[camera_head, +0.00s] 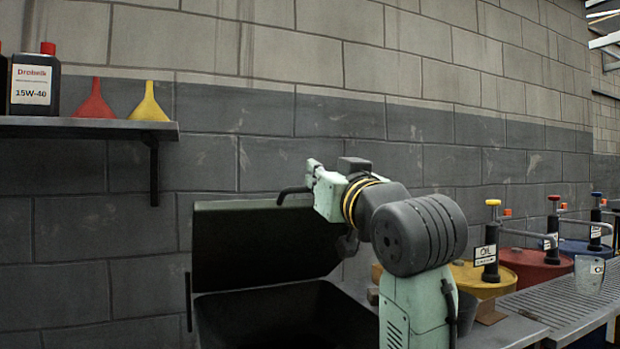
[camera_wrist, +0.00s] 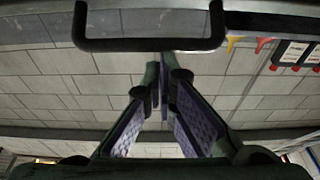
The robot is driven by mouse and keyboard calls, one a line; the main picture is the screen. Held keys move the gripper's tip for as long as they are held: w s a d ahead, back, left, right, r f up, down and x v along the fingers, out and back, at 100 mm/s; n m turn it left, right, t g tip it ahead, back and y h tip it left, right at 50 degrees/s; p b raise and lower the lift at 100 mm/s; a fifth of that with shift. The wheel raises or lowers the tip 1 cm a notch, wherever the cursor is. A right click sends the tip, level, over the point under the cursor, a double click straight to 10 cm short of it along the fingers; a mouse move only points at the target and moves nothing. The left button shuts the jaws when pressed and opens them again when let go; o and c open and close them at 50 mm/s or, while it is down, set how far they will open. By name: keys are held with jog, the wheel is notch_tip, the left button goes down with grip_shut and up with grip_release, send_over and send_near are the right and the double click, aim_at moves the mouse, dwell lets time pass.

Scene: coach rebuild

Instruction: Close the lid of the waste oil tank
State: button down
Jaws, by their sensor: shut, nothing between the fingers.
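The waste oil tank (camera_head: 290,318) is a dark, box-shaped tank below the wall. Its lid (camera_head: 255,240) stands raised at the back, leaning close to the wall. A black bent handle (camera_head: 292,191) sits at the lid's upper edge; in the wrist view it shows as a black loop (camera_wrist: 150,45) across the top. My gripper (camera_head: 314,172) is at the lid's upper edge, beside the handle. In the wrist view my gripper's fingers (camera_wrist: 165,75) converge and are shut and empty, just short of the handle; whether they touch it I cannot tell.
A shelf (camera_head: 90,128) with an oil bottle (camera_head: 34,84), a red funnel (camera_head: 95,104) and a yellow funnel (camera_head: 150,106) is on the wall at left. Oil drums with pumps, including a yellow one (camera_head: 485,280), stand at right by a metal grating (camera_head: 560,300).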

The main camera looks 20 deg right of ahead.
jog(key=s+f+t+b, duration=0.1)
jog(key=s+f+b, duration=0.4)
jog(key=f+b, duration=0.3)
jog(key=s+f+t+b, duration=0.2)
jog(key=s+f+b, duration=0.3)
jog(key=f, duration=1.2)
jog(key=b, duration=0.4)
jog(key=shift+s, duration=0.2)
